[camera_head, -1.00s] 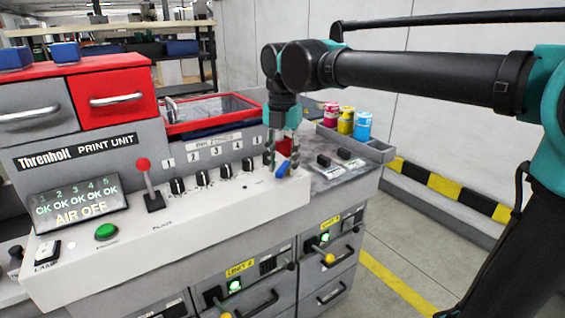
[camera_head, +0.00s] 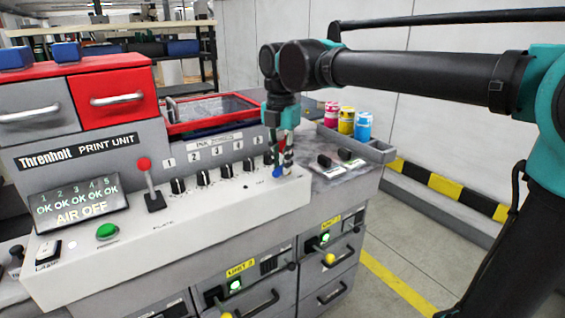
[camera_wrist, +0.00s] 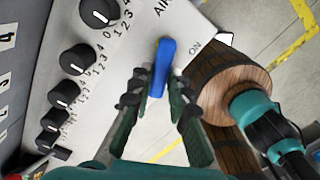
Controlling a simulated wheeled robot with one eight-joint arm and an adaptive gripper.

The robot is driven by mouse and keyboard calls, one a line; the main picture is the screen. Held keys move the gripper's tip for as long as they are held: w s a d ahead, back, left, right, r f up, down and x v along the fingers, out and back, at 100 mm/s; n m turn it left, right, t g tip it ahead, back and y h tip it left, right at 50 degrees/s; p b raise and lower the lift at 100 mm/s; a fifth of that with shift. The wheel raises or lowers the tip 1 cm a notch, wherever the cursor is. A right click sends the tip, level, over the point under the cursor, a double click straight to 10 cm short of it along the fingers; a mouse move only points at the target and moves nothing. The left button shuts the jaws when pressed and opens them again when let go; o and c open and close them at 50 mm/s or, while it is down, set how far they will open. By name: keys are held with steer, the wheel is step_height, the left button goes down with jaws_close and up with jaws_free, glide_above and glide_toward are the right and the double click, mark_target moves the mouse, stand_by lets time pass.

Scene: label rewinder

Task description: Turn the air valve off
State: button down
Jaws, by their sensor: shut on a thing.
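The air valve is a blue lever handle (camera_wrist: 161,66) on the pale sloped panel, with "AIR" and "ON" lettering beside it in the wrist view. In the head view it is a small blue spot (camera_head: 278,172) at the panel's right end, partly hidden by the fingers. My gripper (camera_head: 281,167) points down over it. In the wrist view my gripper (camera_wrist: 157,97) has its two dark fingertips on either side of the handle's near end, shut on it. The display (camera_head: 80,205) reads "AIR OFF", with several "OK" marks above.
A row of black knobs (camera_head: 202,178) runs left of the valve, with a red-topped lever (camera_head: 149,180) and a green button (camera_head: 107,231) further left. A grey tray (camera_head: 370,148) with ink pots (camera_head: 346,120) stands to the right. Floor is open at right.

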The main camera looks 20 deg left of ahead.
steer(key=shift+w+a+m, duration=0.15)
steer(key=shift+a+m, duration=0.15)
steer(key=shift+m, duration=0.95)
steer(key=shift+w+a+m, duration=0.15)
steer(key=shift+a+m, duration=0.15)
steer(key=shift+m, duration=0.95)
steer(key=c, duration=1.4)
jaws_free()
steer(key=shift+c, duration=0.2)
steer(key=shift+r, duration=0.15)
step_height(320, 180, up, 12)
steer(key=shift+f, duration=0.2)
